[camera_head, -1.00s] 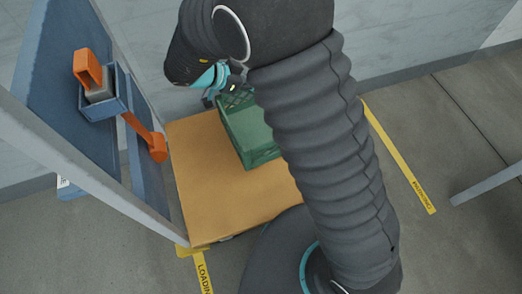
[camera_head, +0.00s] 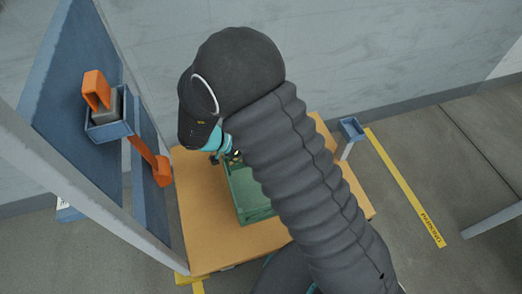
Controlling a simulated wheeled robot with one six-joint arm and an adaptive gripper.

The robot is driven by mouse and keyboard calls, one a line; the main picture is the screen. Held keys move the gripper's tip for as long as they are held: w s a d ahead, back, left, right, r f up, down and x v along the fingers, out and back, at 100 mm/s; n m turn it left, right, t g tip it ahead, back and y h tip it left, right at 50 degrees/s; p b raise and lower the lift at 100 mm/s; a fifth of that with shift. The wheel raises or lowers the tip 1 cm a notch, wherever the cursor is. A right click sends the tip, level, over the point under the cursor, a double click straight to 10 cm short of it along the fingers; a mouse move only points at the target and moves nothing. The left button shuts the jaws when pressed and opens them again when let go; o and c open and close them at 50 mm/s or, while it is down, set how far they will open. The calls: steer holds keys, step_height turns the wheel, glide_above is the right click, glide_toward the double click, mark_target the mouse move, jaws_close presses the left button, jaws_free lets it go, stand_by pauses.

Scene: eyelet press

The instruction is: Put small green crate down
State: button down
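The small green crate (camera_head: 245,194) shows in the head view over the tan top of a low platform (camera_head: 205,235). Its right part is hidden behind my dark sleeved arm. I cannot tell for certain whether its base touches the tan surface. My gripper (camera_head: 232,158) is at the crate's far rim, with teal and dark parts showing. Its fingers are mostly hidden by my arm, so I cannot see whether they are closed on the rim.
A blue panel (camera_head: 75,75) with an orange-handled lever (camera_head: 148,158) and a small blue holder (camera_head: 110,128) stands at the left. A small blue tray on a post (camera_head: 352,129) is behind the platform's right corner. Yellow tape (camera_head: 400,180) marks the floor at right. A wall is behind.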

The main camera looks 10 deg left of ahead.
steer(key=shift+f, duration=0.55)
steer(key=c, duration=1.3)
jaws_free()
steer(key=shift+f, duration=0.15)
